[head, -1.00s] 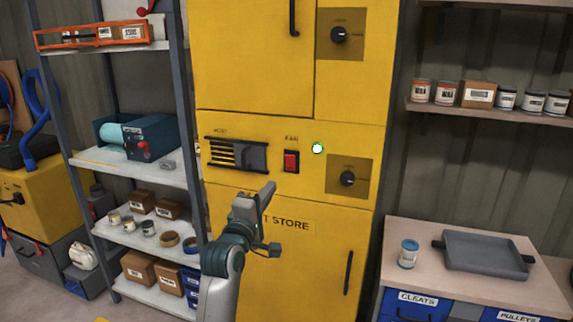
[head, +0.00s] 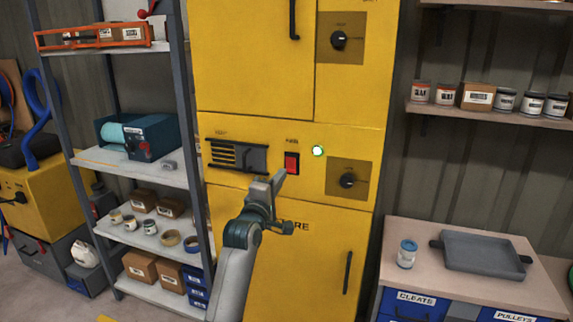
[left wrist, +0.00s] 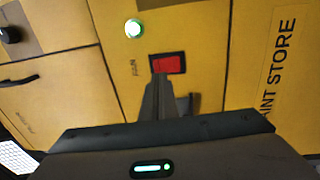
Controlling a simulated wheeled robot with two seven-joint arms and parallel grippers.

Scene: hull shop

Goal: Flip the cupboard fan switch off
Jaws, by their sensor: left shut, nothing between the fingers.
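The fan switch is a red rocker (head: 291,163) in a black frame on the front of the yellow cupboard (head: 310,265). A green lamp (head: 318,151) glows just right of it. My left gripper (head: 279,178) is shut and empty, its tip just below and left of the switch in the head view. In the left wrist view the red switch (left wrist: 168,64) shows right beyond the fingertips (left wrist: 159,76), which overlap its edge. I cannot tell whether they touch. The lit green lamp (left wrist: 134,28) shows there too. My right gripper is not in view.
A vent slider (head: 237,155) lies left of the switch. A lower rotary knob (head: 347,180) and an upper knob (head: 339,40) sit to the right. A shelf rack (head: 135,165) stands at left, and a bench with a grey tray (head: 484,252) at right.

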